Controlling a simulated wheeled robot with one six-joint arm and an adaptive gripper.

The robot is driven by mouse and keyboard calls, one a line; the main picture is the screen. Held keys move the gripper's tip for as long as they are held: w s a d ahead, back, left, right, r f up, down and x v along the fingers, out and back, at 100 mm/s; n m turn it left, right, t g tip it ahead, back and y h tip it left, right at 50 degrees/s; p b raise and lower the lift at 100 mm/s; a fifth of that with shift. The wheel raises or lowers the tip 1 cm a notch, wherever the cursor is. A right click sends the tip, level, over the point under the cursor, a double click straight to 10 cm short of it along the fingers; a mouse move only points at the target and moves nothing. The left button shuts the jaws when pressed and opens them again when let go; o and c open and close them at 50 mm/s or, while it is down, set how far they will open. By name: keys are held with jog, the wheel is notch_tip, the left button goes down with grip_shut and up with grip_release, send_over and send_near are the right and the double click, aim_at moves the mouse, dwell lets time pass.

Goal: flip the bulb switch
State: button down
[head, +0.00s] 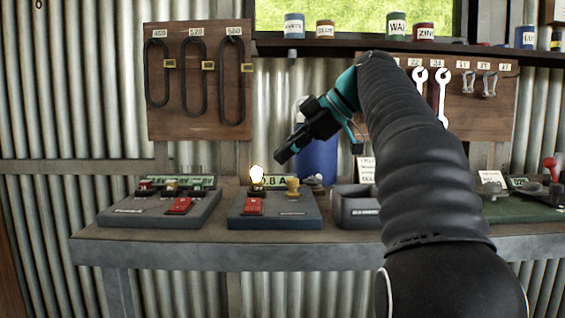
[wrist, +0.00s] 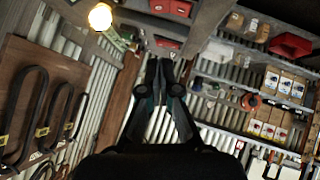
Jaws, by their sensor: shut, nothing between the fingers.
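A red switch (head: 253,206) sits on the front of that box, below the bulb. My gripper (head: 282,156) is shut and empty, in the air above the box and a little right of the bulb in the picture. It touches nothing that I can see. In the wrist view my shut fingers (wrist: 165,78) point up the picture, and a bright round glow (wrist: 100,17), which looks like the lit bulb, shows at upper left.
Another grey box (head: 125,214) with its own red switch (head: 180,206) stands to the left. A grey bin (head: 357,210) and a blue cylinder (head: 318,160) are to the right and behind. A belt board (head: 220,110) hangs on the wall. The bench front (head: 190,252) is clear.

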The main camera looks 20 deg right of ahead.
jog(key=b, duration=0.1)
send_over(250, 201)
jog(key=s+d, duration=0.1)
jog(key=s, duration=0.2)
notch_tip(250, 201, down, 5)
jog(key=shift+d+f, duration=0.15)
jog(key=shift+f, duration=0.05)
jog(key=shift+w+d+f, duration=0.15)
jog(key=shift+w+f, duration=0.1)
jog(key=shift+f, duration=0.3)
jog(key=shift+w+d+f, duration=0.1)
jog(key=shift+w+f, duration=0.1)
jog(key=shift+f, duration=0.35)
jog(key=shift+w+f+b, duration=0.25)
jog(key=shift+f+b, duration=0.1)
jog(key=shift+f, duration=0.35)
jog(key=shift+w+d+p, duration=0.1)
jog(key=shift+w+p, duration=0.05)
jog(key=shift+p, duration=0.4)
jog(key=shift+f+g, duration=0.2)
jog(key=shift+g, duration=0.1)
